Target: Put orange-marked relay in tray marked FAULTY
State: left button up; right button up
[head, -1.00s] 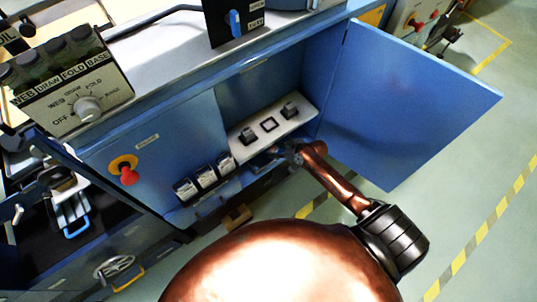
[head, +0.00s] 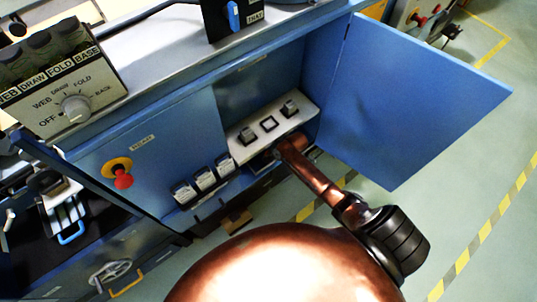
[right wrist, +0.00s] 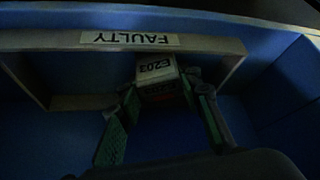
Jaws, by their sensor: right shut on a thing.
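My right gripper (right wrist: 163,92) is shut on a relay (right wrist: 156,70) between its green-padded fingers. The relay has a pale label reading E203, upside down in the right wrist view. No clear orange mark can be made out in the dim light. The tray (right wrist: 50,41) marked FAULTY lies behind it, its label (right wrist: 128,39) also upside down. The relay overlaps the tray's outline; whether it touches the tray floor I cannot tell. In the head view my right gripper (head: 264,160) is low in the open cabinet, mostly hidden by its arm. My left gripper is out of view.
A pale panel (head: 284,118) in the cabinet holds two relays (head: 248,135) (head: 290,108) with a dark-framed square between them. Several pale-faced units (head: 204,179) stand to the left. The open blue door (head: 420,100) bounds the right side. A red knob (head: 123,180) projects from the front.

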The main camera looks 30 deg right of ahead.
jog(key=shift+w+r, duration=0.1)
jog(key=shift+r, duration=0.05)
jog(key=o, duration=1.2)
jog(key=shift+r, duration=0.25)
jog(key=shift+s+d+r+p, duration=0.2)
jog(key=shift+s+r+p, duration=0.1)
jog(key=shift+r+p, duration=0.3)
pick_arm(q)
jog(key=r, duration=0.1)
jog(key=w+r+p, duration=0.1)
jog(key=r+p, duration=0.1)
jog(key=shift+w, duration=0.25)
pick_arm(e)
jog(key=s+d, duration=0.1)
jog(key=s, duration=0.2)
jog(key=s+d, duration=0.2)
jog(key=s, duration=0.2)
jog(key=s+d, duration=0.2)
jog(key=s, duration=0.1)
jog(key=shift+s+d+f, duration=0.15)
jog(key=shift+s+f, duration=0.2)
